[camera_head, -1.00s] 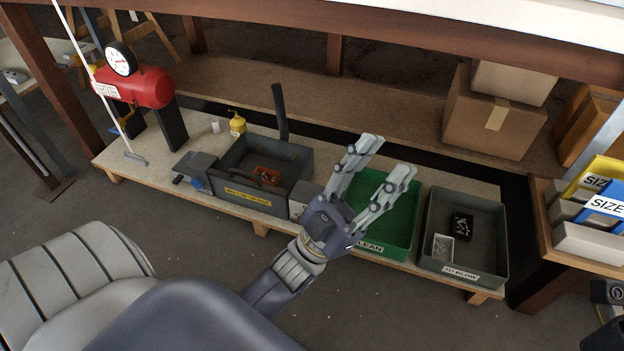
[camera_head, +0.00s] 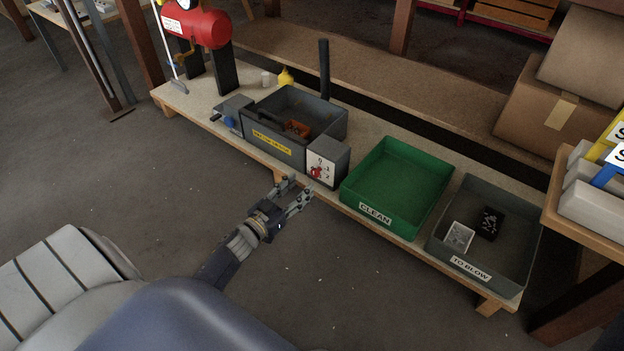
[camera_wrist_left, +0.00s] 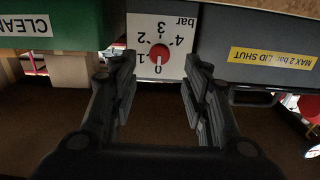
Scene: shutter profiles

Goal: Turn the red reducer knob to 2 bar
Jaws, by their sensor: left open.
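The red reducer knob (camera_head: 316,172) sits on the white scale face of a grey box (camera_head: 340,160) at the bench's front edge. In the left wrist view the knob (camera_wrist_left: 159,53) shows upside down, with marks 0 to 4 and "bar" around it. A pale mark on the knob seems to face 0. My left gripper (camera_head: 296,189) is open and empty in front of the box, low and just left of the knob in the head view. In the wrist view its fingers stand on either side of the knob, apart from it. My right gripper is not in view.
A grey box (camera_head: 257,153) labelled "MAX 2 bar LID SHUT" is left of the scale. A green "CLEAN" tray (camera_head: 350,190) and a grey "TO BLOW" tray (camera_head: 524,262) are right. A red tank (camera_head: 205,28) stands far left. The floor in front is clear.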

